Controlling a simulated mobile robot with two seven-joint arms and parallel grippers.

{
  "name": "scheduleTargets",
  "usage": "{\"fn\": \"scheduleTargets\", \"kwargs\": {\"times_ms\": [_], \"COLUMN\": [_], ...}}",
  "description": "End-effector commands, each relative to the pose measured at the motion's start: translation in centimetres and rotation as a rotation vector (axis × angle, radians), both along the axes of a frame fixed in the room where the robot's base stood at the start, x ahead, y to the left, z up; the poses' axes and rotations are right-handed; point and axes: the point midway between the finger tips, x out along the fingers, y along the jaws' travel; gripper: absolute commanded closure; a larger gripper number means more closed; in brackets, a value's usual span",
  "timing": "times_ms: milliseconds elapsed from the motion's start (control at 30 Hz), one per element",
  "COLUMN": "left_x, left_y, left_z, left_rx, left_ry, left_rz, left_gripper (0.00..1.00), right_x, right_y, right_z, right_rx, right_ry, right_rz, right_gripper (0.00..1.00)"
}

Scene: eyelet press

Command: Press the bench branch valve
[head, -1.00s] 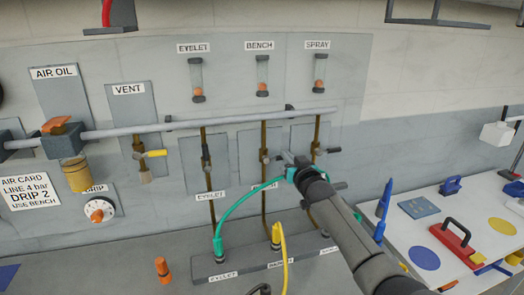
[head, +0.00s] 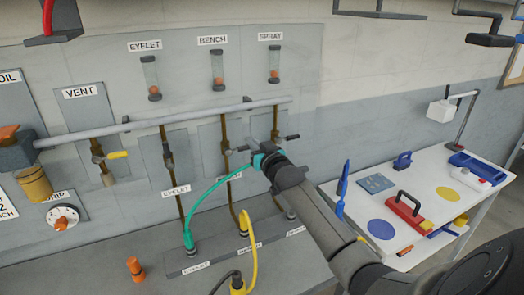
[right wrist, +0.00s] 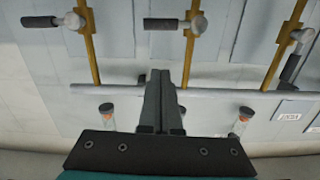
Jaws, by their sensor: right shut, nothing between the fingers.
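The bench branch valve (head: 226,150) sits on the middle brown vertical pipe, below the long grey pipe. Its dark handle (head: 242,148) points sideways to the right in the head view; it also shows in the right wrist view (right wrist: 162,24). My right gripper (head: 254,150) is shut and empty, close by the handle in the head view. In the right wrist view its shut fingers (right wrist: 160,80) lie across the grey pipe in the picture, and the handle shows beyond their tips. I cannot tell whether they touch. My left gripper is not in view.
The spray valve (head: 277,136) is right of the bench valve; the eyelet valve (head: 168,156) is left, its handle along its pipe. A teal hose (head: 213,192) arches up behind my right gripper. A yellow hose (head: 251,262) rises below. A white table (head: 350,205) stands at right.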

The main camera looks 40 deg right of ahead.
Motion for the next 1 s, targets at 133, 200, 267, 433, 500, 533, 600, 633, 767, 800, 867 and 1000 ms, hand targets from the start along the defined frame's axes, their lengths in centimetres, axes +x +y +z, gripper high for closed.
{"fn": "scheduleTargets", "kwargs": {"times_ms": [133,200,267,433,500,533,600,633,767,800,867,1000], "left_x": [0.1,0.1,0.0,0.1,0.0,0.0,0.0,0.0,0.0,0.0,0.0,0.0], "left_y": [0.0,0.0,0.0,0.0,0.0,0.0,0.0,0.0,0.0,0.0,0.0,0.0], "left_z": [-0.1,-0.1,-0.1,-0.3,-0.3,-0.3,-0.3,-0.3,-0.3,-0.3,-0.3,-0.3], "left_rx": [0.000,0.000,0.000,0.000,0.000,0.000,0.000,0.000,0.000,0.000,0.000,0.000], "left_ry": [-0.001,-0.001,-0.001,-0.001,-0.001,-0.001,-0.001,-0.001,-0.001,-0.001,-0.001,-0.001], "left_rz": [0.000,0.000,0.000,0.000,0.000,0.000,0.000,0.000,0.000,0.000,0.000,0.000], "left_gripper": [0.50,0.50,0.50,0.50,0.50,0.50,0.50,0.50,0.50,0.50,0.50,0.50], "right_x": [-1.9,-2.8,-3.5,-5.1,-5.5,-5.7,-5.9,-6.0,-6.1,-6.1,-6.1,-6.1], "right_y": [0.5,0.7,0.8,1.2,1.3,1.4,1.4,1.4,1.5,1.5,1.5,1.5], "right_z": [0.0,0.0,0.1,0.2,0.2,0.3,0.3,0.3,0.4,0.4,0.4,0.4], "right_rx": [0.001,0.001,0.001,0.001,0.001,0.001,0.001,0.001,0.001,0.001,0.001,0.001], "right_ry": [0.000,0.000,0.000,0.000,0.000,-0.001,-0.001,-0.001,-0.001,-0.001,-0.001,-0.001], "right_rz": [0.000,0.001,0.000,0.000,0.000,0.000,0.000,0.000,0.000,0.000,0.000,0.000], "right_gripper": [1.00,1.00,1.00,1.00,1.00,1.00,1.00,1.00,1.00,1.00,1.00,1.00]}}
